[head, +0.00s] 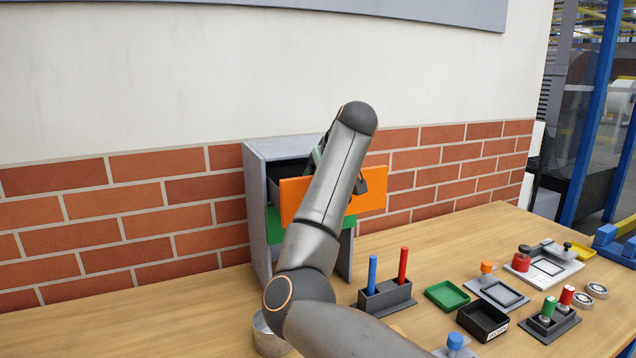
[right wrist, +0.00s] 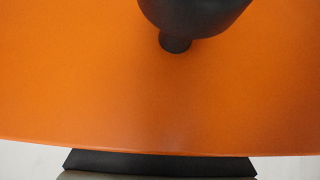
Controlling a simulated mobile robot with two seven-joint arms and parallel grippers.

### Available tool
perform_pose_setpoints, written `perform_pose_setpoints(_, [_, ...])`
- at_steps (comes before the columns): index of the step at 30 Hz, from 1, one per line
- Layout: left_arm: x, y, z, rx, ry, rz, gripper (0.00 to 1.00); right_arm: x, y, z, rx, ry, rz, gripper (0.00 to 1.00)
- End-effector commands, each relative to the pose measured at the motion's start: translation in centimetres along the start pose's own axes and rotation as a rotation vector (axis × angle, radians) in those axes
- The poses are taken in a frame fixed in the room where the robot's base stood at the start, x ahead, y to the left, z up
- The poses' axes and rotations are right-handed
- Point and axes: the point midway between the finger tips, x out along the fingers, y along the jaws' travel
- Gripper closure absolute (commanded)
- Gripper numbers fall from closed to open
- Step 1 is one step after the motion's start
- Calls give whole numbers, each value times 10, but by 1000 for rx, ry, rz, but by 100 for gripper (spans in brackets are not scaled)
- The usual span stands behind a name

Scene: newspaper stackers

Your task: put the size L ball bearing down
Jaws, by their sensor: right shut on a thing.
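Two silver ring-shaped bearings, one at the back (head: 597,290) and one in front (head: 582,299), lie on the table at the far right. Their size marks are too small to read. My right arm reaches up to the grey cabinet, and its gripper (head: 362,183) is mostly hidden behind my forearm, at the orange drawer front (head: 296,195). The right wrist view is filled by this orange front (right wrist: 80,90), with a dark knob (right wrist: 176,43) near the top. My right gripper is shut on the knob. No bearing shows in it. My left gripper is out of view.
The orange drawer stands out from the cabinet (head: 257,190), above a green drawer (head: 273,222). A block with blue and red rods (head: 388,300), a green tray (head: 447,295) and a black bin (head: 482,322) are right of it. A metal cup (head: 268,338) is partly hidden by my arm.

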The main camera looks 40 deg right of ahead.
Motion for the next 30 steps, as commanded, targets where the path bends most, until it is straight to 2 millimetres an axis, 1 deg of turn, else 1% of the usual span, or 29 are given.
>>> perform_pose_setpoints(5, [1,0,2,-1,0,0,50,3,0,3,0,0,1,99])
perform_pose_setpoints(6, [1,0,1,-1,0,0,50,2,0,2,0,-1,1,32])
perform_pose_setpoints(12, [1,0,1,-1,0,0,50,2,0,2,0,-1,1,10])
perform_pose_setpoints(13, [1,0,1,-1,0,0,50,2,0,2,0,-1,1,7])
perform_pose_setpoints(20, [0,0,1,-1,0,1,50,2,0,2,0,0,1,7])
perform_pose_setpoints(23, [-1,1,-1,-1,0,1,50,-2,0,-2,1,1,0,7])
perform_pose_setpoints(26, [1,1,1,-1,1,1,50,-14,1,-1,1,2,3,7])
perform_pose_setpoints(30, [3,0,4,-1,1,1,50,-44,1,-1,2,5,3,7])
